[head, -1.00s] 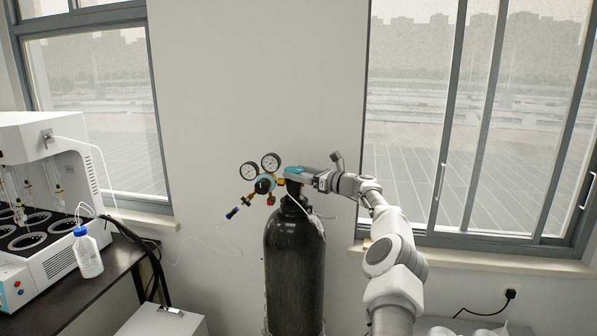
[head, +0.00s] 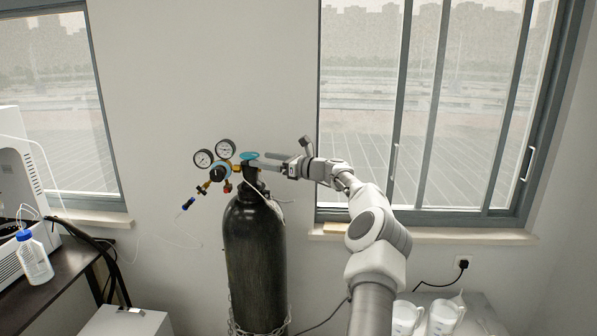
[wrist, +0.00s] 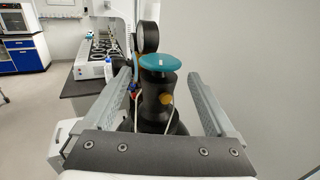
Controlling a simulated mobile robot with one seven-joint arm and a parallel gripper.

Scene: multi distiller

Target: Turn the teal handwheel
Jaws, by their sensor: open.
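The teal handwheel (head: 249,155) sits on top of the valve of a dark gas cylinder (head: 255,262). In the wrist view the wheel (wrist: 160,62) is a flat teal disc on a black valve body, centred between the fingertips. My gripper (head: 265,160) reaches in from the right at about the wheel's height. In the wrist view my gripper (wrist: 159,76) is open, with one grey finger on each side of the wheel and visible gaps. The wheel appears just beyond the fingertips; I cannot tell how far. No contact shows.
Two pressure gauges (head: 214,154) and a regulator (head: 220,172) stick out left of the valve. A bench with a white machine (head: 12,185) and a bottle (head: 33,258) stands at left. The wall and window (head: 425,120) are behind; white jugs (head: 442,316) sit at lower right.

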